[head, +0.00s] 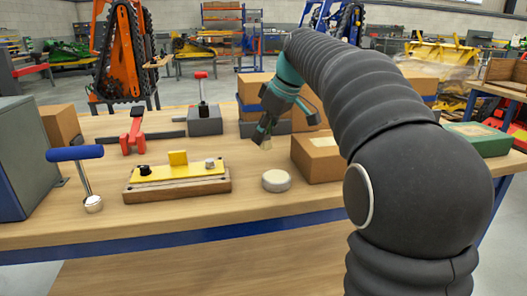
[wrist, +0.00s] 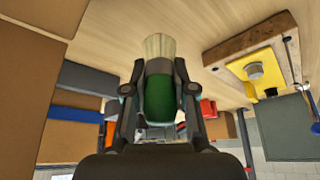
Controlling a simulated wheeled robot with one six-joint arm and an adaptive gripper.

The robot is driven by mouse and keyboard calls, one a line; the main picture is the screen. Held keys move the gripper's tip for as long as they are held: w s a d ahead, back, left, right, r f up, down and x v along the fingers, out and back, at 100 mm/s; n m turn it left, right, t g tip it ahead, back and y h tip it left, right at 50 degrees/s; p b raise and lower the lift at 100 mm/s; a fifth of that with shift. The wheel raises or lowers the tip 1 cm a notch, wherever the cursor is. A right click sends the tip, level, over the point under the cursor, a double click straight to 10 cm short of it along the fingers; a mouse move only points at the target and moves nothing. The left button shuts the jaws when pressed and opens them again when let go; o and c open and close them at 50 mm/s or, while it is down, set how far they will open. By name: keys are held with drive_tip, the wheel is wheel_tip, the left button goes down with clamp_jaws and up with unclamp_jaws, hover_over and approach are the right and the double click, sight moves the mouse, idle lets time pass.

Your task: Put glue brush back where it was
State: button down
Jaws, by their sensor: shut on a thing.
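The glue brush (wrist: 160,95) has a green handle, a grey collar and pale bristles. My gripper (wrist: 158,72) is shut on it, with one finger on each side, in the wrist view. In the head view my gripper (head: 264,128) is above the back middle of the workbench, pointing down. A round whitish tin (head: 276,180) stands in front of the gripper, apart from the brush.
A wooden block with a yellow plate (head: 176,174) lies left of the tin. A blue-handled tool (head: 78,154), a red clamp (head: 132,140) and a grey block (head: 205,121) stand further left. Cardboard boxes (head: 318,157) crowd the right. Bare bench lies in front.

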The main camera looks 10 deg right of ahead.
sight(266, 144)
drive_tip(key=shift+f+b, duration=0.3)
drive_tip(key=shift+f, duration=1.8)
drive_tip(key=shift+f, duration=0.2)
drive_tip(key=c, duration=1)
unclamp_jaws()
drive_tip(key=shift+o, duration=0.2)
drive_tip(key=shift+r, duration=0.1)
drive_tip(key=p+v, duration=0.1)
drive_tip(key=v, duration=1.1)
drive_tip(key=shift+p, duration=0.35)
drive_tip(key=shift+r, duration=0.1)
